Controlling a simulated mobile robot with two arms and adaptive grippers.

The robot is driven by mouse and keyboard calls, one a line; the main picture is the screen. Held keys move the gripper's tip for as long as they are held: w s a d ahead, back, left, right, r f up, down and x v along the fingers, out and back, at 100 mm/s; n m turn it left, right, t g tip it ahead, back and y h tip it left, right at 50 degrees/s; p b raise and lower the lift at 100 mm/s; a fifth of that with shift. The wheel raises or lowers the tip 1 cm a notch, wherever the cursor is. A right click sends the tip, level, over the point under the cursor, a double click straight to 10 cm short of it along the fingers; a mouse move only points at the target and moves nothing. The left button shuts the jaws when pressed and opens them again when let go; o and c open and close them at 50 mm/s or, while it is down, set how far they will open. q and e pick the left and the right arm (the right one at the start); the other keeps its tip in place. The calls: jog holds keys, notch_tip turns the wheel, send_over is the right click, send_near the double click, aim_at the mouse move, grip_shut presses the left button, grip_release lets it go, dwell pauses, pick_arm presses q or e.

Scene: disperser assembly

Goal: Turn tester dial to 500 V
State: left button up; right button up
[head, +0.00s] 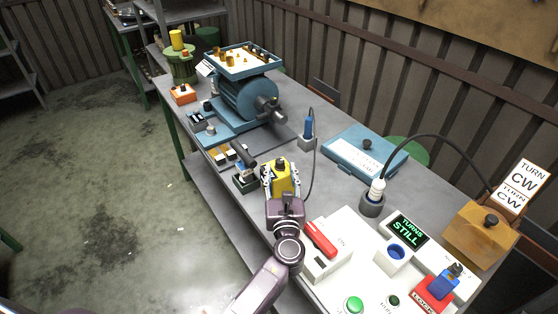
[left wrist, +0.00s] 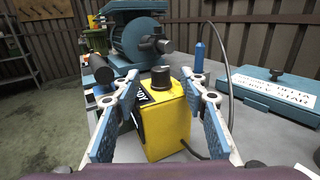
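The yellow tester (head: 283,181) stands on the grey bench near its front edge. It also shows in the left wrist view (left wrist: 168,127), with a black panel with white lettering on its left side. Its black dial (left wrist: 161,77) sits on top; the dial's setting is not readable. My left gripper (head: 281,170) is open at the tester. In the left wrist view its two blue-padded fingers (left wrist: 159,76) stand apart, one to each side of the tester and dial. Contact between pads and tester cannot be told. My right gripper is not in view.
A blue motor (head: 249,98) stands behind, with a small black-handled item (head: 244,168) left of the tester. A blue probe (head: 308,128) and its cable stand close right. A blue case (head: 364,156) lies farther right. A white panel with a red lever (head: 320,239) is in front right.

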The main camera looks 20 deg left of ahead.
aim_at(280, 166)
pick_arm(q)
jog(key=shift+x, duration=2.25)
jog(key=shift+c, duration=0.5)
grip_shut()
